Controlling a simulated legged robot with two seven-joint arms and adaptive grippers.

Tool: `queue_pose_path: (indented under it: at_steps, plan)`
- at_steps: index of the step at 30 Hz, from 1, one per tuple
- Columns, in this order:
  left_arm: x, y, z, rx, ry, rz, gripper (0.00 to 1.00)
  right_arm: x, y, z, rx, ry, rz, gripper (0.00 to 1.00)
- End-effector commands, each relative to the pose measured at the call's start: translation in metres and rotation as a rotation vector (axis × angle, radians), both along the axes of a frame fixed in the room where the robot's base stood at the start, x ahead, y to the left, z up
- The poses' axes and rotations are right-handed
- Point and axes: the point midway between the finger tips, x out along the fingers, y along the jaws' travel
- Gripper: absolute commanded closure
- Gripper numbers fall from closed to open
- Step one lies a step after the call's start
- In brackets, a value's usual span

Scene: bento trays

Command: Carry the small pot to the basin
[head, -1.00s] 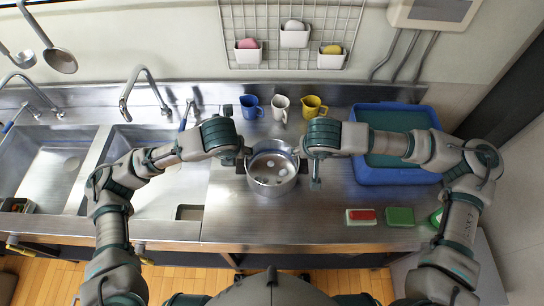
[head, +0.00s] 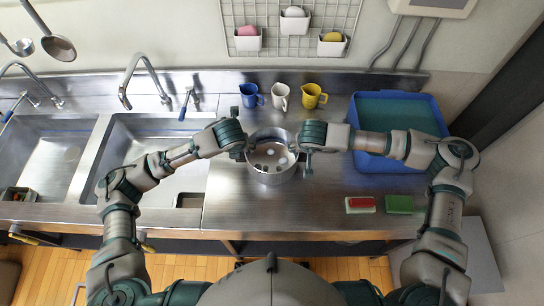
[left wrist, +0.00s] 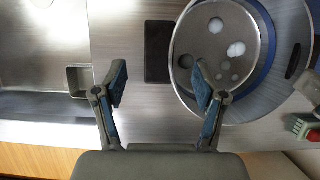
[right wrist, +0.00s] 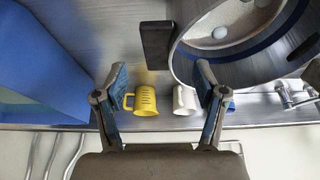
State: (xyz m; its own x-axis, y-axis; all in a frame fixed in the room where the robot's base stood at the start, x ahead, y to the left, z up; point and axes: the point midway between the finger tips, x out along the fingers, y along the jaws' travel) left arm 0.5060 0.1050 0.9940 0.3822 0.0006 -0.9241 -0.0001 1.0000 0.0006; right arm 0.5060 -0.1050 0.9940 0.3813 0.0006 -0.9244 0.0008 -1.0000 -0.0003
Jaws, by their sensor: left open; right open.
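The small pot (head: 271,175) is a round steel pot standing on the steel counter, with pale and dark spots inside. A dark handle shows on its side in the left wrist view (left wrist: 158,52), and another in the right wrist view (right wrist: 157,46). My left gripper (head: 243,151) is open at the pot's left side, and the handle appears between its fingers, beyond the tips. My right gripper (head: 302,160) is open at the right side, with the other handle likewise beyond its fingertips. A blue basin (head: 442,112) sits to the right, partly behind my right arm.
Blue (head: 250,96), white (head: 281,96) and yellow (head: 313,96) cups stand behind the pot. A double sink (head: 150,125) with taps is left. The counter before the pot is clear.

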Motion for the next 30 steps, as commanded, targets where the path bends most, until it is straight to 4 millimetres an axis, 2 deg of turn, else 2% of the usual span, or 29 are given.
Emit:
queue_pose_path:
  at_steps: [3, 9, 14, 23, 30]
  plan:
    - [0.008, 0.000, -0.022, 0.000, 0.003, 0.001, 0.29, 0.008, 0.000, -0.021, 0.000, 0.003, -0.002, 0.29]
    - [0.018, 0.000, -0.045, -0.001, 0.002, 0.002, 0.29, 0.018, 0.000, -0.044, 0.000, 0.001, -0.001, 0.29]
    - [0.021, 0.000, -0.053, 0.000, 0.001, 0.000, 0.29, 0.022, 0.000, -0.052, -0.001, -0.001, 0.000, 0.29]
    - [0.022, 0.000, -0.054, 0.000, 0.000, 0.000, 0.29, 0.022, 0.000, -0.053, 0.000, -0.001, 0.000, 0.29]
    - [0.022, 0.000, -0.054, 0.000, 0.001, 0.000, 0.89, 0.022, 0.000, -0.053, -0.001, 0.000, -0.001, 0.89]
